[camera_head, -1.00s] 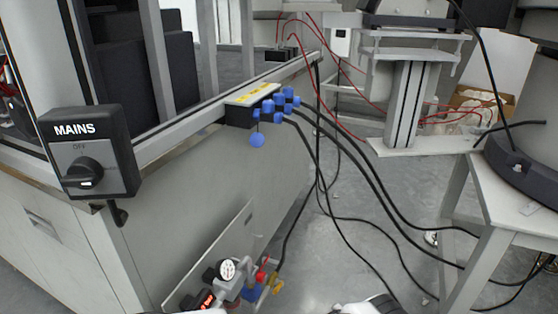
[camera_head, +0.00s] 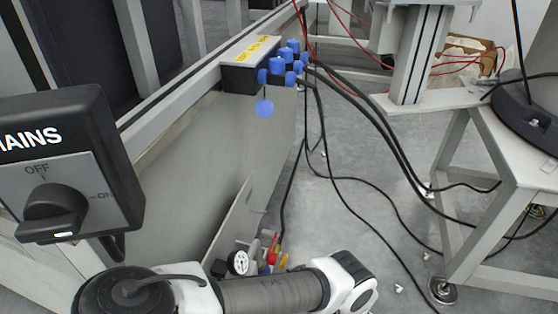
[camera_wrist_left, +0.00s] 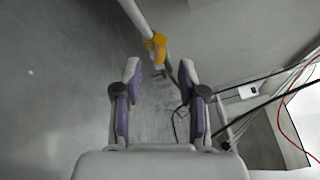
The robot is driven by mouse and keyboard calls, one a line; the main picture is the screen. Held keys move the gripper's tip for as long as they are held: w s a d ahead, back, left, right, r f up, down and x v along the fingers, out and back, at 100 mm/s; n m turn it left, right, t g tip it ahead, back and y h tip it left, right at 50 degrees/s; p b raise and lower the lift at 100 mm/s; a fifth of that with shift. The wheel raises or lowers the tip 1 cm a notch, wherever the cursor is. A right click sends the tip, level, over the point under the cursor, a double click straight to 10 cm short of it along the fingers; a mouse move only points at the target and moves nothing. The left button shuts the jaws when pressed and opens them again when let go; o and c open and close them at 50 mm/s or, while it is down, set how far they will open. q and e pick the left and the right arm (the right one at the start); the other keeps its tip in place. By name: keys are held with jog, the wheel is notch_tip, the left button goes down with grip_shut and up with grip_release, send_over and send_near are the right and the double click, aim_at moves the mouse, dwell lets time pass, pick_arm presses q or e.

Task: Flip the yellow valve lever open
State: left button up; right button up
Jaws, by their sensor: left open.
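The yellow valve lever (camera_wrist_left: 157,47) shows in the left wrist view just beyond the fingertips, at the end of a pale pipe (camera_wrist_left: 136,16). My left gripper (camera_wrist_left: 160,68) is open and empty, its two fingers pointing toward the lever; I see no contact. In the head view a small bit of yellow (camera_head: 283,261) shows beside a red part (camera_head: 271,258) and a round gauge (camera_head: 239,262), low on the cabinet side. My arm crosses in front and hides the lower part of this group. My right gripper is not in view.
A MAINS switch box (camera_head: 65,170) stands close at the left. Blue knobs (camera_head: 284,66) stick out from the black box on the cabinet edge. Black cables (camera_head: 345,180) hang down to the floor. A white stand (camera_head: 478,190) is at right. The grey floor between is mostly open.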

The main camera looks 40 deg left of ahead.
pick_arm(q)
jog(key=a, duration=0.6)
jog(key=shift+a, duration=0.1)
grip_shut()
jog(key=n+b, duration=0.1)
jog(key=b, duration=0.1)
jog(key=f+n+y+b, duration=0.1)
jog(key=n+b, duration=0.1)
jog(key=b, duration=0.1)
jog(key=n+y+b, duration=0.1)
jog(key=b, duration=0.1)
jog(key=shift+s+f+g, duration=0.15)
jog(key=shift+f+g, duration=0.15)
jog(key=shift+f, duration=0.1)
grip_release()
jog(key=d, duration=0.4)
jog(key=d+f, duration=0.1)
jog(key=d, duration=0.3)
jog(key=d+f, duration=0.1)
jog(key=d, duration=0.3)
jog(key=shift+w+f, duration=0.1)
jog(key=shift+w, duration=0.1)
